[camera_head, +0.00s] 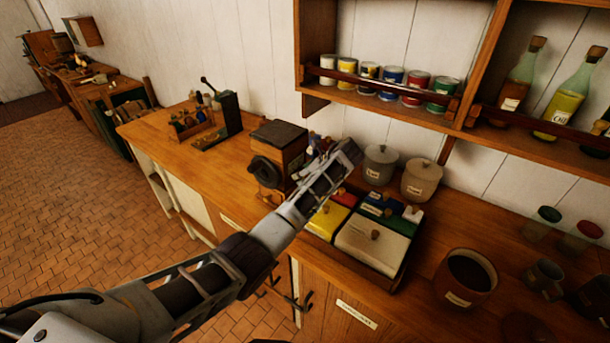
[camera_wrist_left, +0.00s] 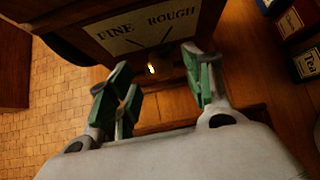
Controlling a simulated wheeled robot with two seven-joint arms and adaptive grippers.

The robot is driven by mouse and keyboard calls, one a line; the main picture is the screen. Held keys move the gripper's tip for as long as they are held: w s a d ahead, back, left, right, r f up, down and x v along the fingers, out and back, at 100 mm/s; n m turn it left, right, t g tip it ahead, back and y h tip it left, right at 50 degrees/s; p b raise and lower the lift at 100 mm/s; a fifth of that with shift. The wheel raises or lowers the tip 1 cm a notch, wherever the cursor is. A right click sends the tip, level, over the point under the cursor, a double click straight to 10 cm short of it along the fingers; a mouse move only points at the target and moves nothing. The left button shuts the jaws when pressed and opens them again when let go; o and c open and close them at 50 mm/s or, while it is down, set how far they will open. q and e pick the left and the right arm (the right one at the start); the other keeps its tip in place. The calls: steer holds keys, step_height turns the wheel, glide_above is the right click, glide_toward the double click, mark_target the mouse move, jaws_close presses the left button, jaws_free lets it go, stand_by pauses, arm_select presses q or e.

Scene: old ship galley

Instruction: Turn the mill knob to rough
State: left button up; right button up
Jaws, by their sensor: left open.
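The mill (camera_head: 279,134) is a wooden box with a dark top and a dark round part on its left side, standing on the wooden counter. In the left wrist view its pale label (camera_wrist_left: 138,28) reads FINE on the left and ROUGH on the right, with a dark line under each word. A small dim knob (camera_wrist_left: 166,68) with a bright spot shows below the label; its setting is unclear. My left gripper (camera_head: 343,160) is open beside the mill, hiding part of its front. In the left wrist view its green-padded fingers (camera_wrist_left: 157,62) stand on either side of the knob, contact unclear.
A tray of lidded coloured boxes (camera_head: 372,247) sits just below my gripper. Lidded grey pots (camera_head: 380,166) stand to the right. A shelf with paint-like cans (camera_head: 392,82) hangs above. A green device (camera_head: 228,112) stands left of the mill, with bare counter (camera_head: 190,155) before it.

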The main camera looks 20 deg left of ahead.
arm_select(q)
steer(key=v, duration=1.1)
steer(key=shift+d, duration=0.2)
steer(key=shift+s+r, duration=0.15)
